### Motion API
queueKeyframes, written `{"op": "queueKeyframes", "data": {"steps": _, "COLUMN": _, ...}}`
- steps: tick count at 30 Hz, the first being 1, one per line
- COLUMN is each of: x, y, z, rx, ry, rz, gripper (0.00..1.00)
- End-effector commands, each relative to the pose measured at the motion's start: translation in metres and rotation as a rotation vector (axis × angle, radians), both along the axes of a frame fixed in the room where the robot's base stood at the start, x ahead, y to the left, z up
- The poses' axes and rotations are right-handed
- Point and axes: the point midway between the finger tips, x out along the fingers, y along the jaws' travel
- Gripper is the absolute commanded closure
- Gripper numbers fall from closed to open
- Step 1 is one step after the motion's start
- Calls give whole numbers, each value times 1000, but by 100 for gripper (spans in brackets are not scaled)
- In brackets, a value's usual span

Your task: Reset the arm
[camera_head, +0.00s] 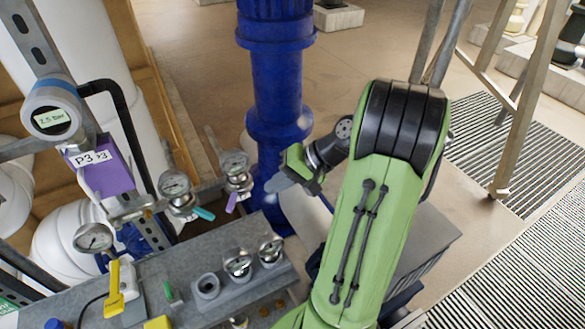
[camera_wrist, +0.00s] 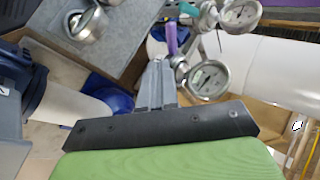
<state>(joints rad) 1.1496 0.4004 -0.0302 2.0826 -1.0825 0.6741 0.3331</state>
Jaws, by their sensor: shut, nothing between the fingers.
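My green arm reaches up from the bottom of the head view and bends at a black-banded joint. My gripper (camera_head: 278,182) is at its end, near the blue pipe (camera_head: 273,90) and above the right end of the grey bench (camera_head: 180,262). In the wrist view my gripper (camera_wrist: 157,68) shows its grey fingers together, with nothing between them. Gauges with coloured levers show just beyond the fingertips in that view. I cannot tell the exact gap between fingertips and gauges.
Pressure gauges (camera_head: 237,165) are mounted left of my gripper. Loose gauges (camera_head: 238,263) stand on the bench with a yellow tool (camera_head: 115,290). A digital display (camera_head: 52,115) is at upper left. A metal frame (camera_head: 530,90) stands at right, with floor grating (camera_head: 510,150) beside it.

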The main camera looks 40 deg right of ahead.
Motion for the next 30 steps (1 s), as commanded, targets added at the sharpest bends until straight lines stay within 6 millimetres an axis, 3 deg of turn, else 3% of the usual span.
{"op": "queueKeyframes", "data": {"steps": 3, "x": -17, "y": -18, "z": 27, "rx": -3, "ry": -1, "rz": -4, "gripper": 100}}
{"op": "queueKeyframes", "data": {"steps": 7, "x": -30, "y": -31, "z": 43, "rx": -1, "ry": -1, "rz": -1, "gripper": 100}}
{"op": "queueKeyframes", "data": {"steps": 20, "x": -37, "y": -35, "z": 49, "rx": -2, "ry": 1, "rz": 4, "gripper": 100}}
{"op": "queueKeyframes", "data": {"steps": 23, "x": -27, "y": -16, "z": 53, "rx": -58, "ry": 20, "rz": 51, "gripper": 100}}
{"op": "queueKeyframes", "data": {"steps": 27, "x": -14, "y": 54, "z": 63, "rx": -276, "ry": 69, "rz": 209, "gripper": 100}}
{"op": "queueKeyframes", "data": {"steps": 30, "x": -25, "y": 103, "z": 69, "rx": -453, "ry": 75, "rz": 319, "gripper": 100}}
